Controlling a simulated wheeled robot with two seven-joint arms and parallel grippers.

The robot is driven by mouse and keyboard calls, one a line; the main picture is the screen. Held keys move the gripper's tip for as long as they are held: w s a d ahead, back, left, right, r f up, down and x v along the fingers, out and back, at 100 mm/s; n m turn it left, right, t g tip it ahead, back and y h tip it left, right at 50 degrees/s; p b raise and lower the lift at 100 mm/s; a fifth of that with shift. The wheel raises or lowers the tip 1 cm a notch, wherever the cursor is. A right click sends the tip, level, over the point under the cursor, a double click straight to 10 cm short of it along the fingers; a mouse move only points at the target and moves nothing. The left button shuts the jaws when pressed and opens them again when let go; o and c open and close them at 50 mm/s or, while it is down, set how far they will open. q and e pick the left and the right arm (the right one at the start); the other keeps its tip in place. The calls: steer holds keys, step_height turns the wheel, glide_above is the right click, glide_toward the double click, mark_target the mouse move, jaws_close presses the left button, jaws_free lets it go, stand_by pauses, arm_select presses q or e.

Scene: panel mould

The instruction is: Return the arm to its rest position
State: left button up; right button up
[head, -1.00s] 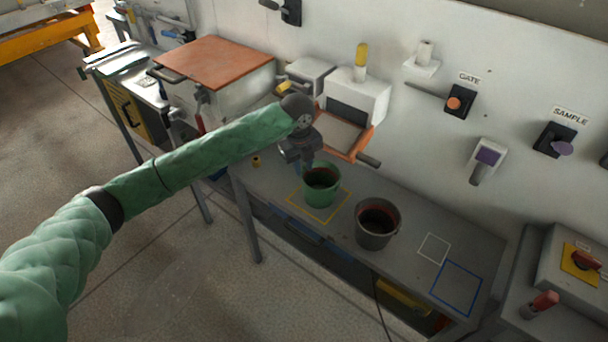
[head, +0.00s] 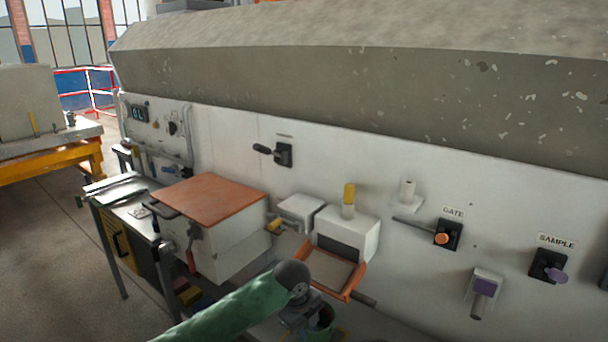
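My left arm comes in from the bottom of the head view in its green sleeve. Its dark wrist and gripper (head: 303,318) are low in the picture, in front of the orange-edged tray. The fingers are too hidden to tell whether they are open or shut. My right arm and gripper are not in view.
A white box with an orange-brown lid (head: 210,199) stands left of the arm. The orange-edged tray (head: 334,270) juts from the white panel (head: 400,165).

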arm_select(q)
steer(key=s+a+f+n+t+h, duration=0.1)
steer(key=s+f+n, duration=0.2)
steer(key=s+n, duration=0.25)
steer(key=s+f+n+t+h, duration=0.1)
steer(key=s+f+n, duration=0.2)
steer(key=s+n, duration=0.3)
steer(key=s+a+f+n+y, duration=0.2)
steer(key=s+a+n, duration=0.5)
steer(key=s+a, duration=0.4)
steer(key=s+a+f+n+y, duration=0.25)
steer(key=s+a+n, duration=0.45)
steer(key=s+a, duration=0.35)
steer(key=s+d+f, duration=0.2)
steer(key=f, duration=1.7)
steer(key=s+d+f+g+h, duration=0.1)
steer(key=s+d+f, duration=0.1)
steer(key=f, duration=1.6)
steer(key=shift+s+f+g, duration=0.3)
steer(key=shift+s+f, duration=0.05)
steer(key=shift+s, duration=0.1)
steer(key=shift+d+m, duration=0.15)
steer(key=shift+m, duration=0.1)
